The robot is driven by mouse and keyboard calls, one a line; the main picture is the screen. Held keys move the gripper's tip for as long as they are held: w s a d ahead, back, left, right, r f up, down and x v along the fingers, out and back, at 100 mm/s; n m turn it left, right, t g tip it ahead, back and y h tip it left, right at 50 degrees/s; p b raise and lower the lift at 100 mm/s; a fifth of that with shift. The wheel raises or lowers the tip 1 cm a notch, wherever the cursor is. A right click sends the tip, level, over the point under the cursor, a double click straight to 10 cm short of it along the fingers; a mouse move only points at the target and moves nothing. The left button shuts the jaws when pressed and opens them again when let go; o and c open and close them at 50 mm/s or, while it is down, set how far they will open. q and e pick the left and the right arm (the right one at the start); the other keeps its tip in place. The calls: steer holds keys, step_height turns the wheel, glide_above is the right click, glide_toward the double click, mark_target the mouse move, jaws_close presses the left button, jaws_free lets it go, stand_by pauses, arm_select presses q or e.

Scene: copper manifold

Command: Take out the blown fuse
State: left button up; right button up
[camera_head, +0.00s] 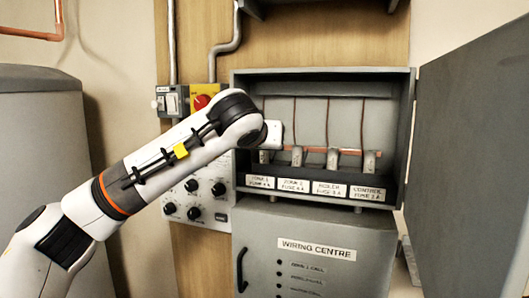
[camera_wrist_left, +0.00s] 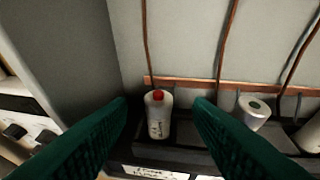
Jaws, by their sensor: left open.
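In the left wrist view a white cylindrical fuse with a red top (camera_wrist_left: 158,118) stands in the leftmost place of the dark fuse holder (camera_wrist_left: 180,154). My left gripper (camera_wrist_left: 160,106) is open, with its dark green fingers on either side of the fuse. Whether they touch it I cannot tell. Another fuse, with a grey-white top (camera_wrist_left: 254,110), stands to the right, and a further one is cut by the right edge. In the head view my left arm reaches into the open box and mostly hides the leftmost fuse. My right gripper is not in view.
The grey fuse box (camera_head: 325,76) has its door (camera_head: 472,140) swung open to the right. A copper bar (camera_wrist_left: 190,83) and thin wires run behind the fuses. Labels (camera_head: 330,188) line the holder's front. A panel with knobs (camera_head: 205,195) is at left, below a red switch (camera_head: 202,101).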

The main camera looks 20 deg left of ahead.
arm_select(q)
steer(key=p+x, duration=0.1)
steer(key=x, duration=0.2)
steer(key=shift+w, duration=0.2)
steer(key=shift+w+a+f, duration=0.1)
steer(key=shift+w+f, duration=0.1)
steer(key=shift+s, duration=0.1)
steer(key=shift+c, duration=1)
jaws_close()
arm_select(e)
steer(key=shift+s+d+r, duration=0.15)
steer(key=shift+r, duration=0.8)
arm_select(q)
steer(key=shift+r, duration=0.1)
